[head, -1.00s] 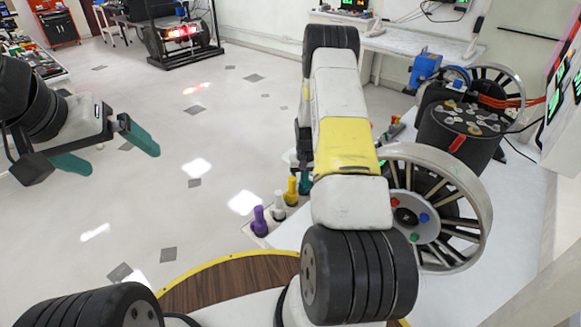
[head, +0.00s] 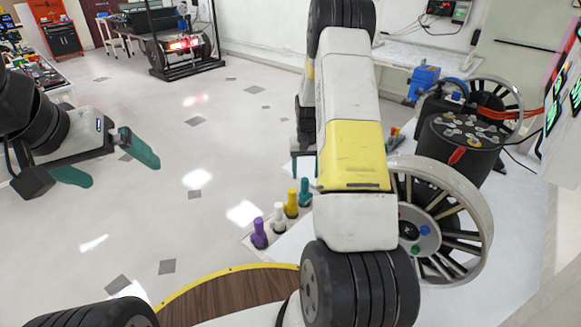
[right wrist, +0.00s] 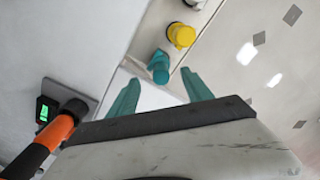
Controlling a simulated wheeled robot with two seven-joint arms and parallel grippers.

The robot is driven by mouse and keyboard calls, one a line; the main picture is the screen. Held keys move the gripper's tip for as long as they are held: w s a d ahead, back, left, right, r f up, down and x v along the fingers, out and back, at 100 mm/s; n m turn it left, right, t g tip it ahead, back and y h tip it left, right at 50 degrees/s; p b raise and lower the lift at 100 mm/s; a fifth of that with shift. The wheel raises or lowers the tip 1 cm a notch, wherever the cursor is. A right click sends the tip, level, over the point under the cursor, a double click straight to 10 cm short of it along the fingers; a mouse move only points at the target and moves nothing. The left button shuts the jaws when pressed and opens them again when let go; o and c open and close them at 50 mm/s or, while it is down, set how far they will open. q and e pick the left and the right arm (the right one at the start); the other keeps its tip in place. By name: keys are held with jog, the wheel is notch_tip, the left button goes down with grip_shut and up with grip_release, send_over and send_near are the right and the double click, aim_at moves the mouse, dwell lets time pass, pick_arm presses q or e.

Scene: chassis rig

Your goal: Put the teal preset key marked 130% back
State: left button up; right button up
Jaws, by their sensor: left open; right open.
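The teal preset key (head: 305,192) stands upright at the far end of a row, after the yellow key (head: 291,204), white key (head: 279,217) and purple key (head: 259,234). Its marking is not readable. In the right wrist view the teal key (right wrist: 160,66) is just beyond and between the fingertips of my right gripper (right wrist: 161,82), which is open and empty. In the head view that gripper is mostly hidden behind my right arm. My left gripper (head: 122,172) is open and empty over the floor at the left.
A spoked wheel (head: 440,215) with coloured hub buttons stands right of my right arm. Behind it is a black drum (head: 462,145) with metal pieces on top. An orange handle (right wrist: 45,145) and a small green display (right wrist: 43,112) lie left in the right wrist view. The left floor is clear.

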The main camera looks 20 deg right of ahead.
jog(key=s+a+r+n+t+y, duration=0.15)
jog(key=s+a+r, duration=0.25)
jog(key=r, duration=0.8)
jog(key=s+a+r+t+h, duration=0.15)
jog(key=s+a+r, duration=0.25)
jog(key=r, duration=0.7)
jog(key=s+a+r+t, duration=0.1)
jog(key=s+a+r, duration=0.1)
jog(key=s, duration=0.5)
jog(key=s+a+r+n+t+y, duration=0.1)
jog(key=s+a+r, duration=0.2)
jog(key=s, duration=0.4)
jog(key=s+a+r+n+t+y, duration=0.1)
jog(key=s+a+r, duration=0.1)
jog(key=s+r, duration=0.2)
jog(key=s, duration=0.2)
jog(key=shift+s+a+r, duration=0.35)
jog(key=shift+s, duration=0.05)
